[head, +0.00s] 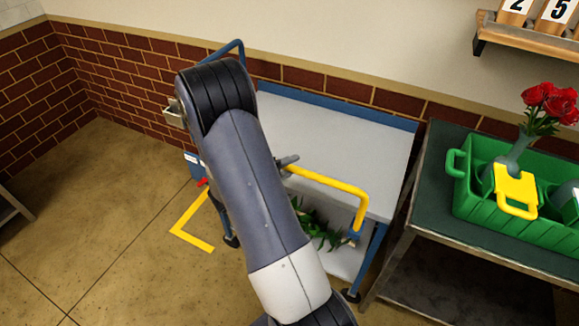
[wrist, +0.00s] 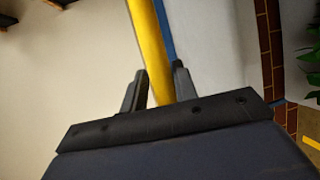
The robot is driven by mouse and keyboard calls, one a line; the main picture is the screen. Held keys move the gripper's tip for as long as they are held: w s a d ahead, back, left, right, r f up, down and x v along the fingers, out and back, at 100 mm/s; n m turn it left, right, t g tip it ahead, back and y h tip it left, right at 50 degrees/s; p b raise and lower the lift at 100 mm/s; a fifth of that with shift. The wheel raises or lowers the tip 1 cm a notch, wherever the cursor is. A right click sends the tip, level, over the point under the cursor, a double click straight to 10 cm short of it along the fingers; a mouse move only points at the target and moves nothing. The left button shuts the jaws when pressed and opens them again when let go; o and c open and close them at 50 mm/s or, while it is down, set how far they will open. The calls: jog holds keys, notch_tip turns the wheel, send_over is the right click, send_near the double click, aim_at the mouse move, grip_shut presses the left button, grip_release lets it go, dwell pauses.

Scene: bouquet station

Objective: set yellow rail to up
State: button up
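The yellow rail (head: 335,184) is a bent bar at the front of a blue-framed cart with a white top (head: 300,127). Its right leg runs down to the cart's front right corner. Its left part is hidden behind my arm. My gripper (head: 289,162) is at the visible left end of the bar. In the wrist view, the yellow rail (wrist: 152,50) passes between the two fingers of my gripper (wrist: 160,75), which lie close along both its sides and look shut on it. In the head view, the bar shows above the cart's front edge; its exact tilt is hard to tell.
Green foliage (head: 318,230) lies on the cart's lower shelf. To the right, a green crate (head: 480,205) with red roses (head: 550,103) stands on a dark table (head: 440,215). A yellow floor mark (head: 190,222) is at the left. The floor there is mostly clear.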

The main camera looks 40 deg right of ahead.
jog(key=o, duration=0.3)
jog(key=shift+o, duration=0.2)
jog(key=shift+a, duration=0.15)
jog(key=a+r, duration=0.2)
jog(key=a, duration=0.8)
jog(key=shift+a, duration=0.2)
jog(key=shift+d, duration=0.15)
jog(key=d, duration=0.3)
jog(key=d+f, duration=0.1)
jog(key=d, duration=0.3)
jog(key=d+f, duration=0.1)
jog(key=d, duration=0.2)
jog(key=shift+d, duration=0.25)
jog(key=shift+a+f, duration=0.1)
jog(key=shift+f, duration=0.15)
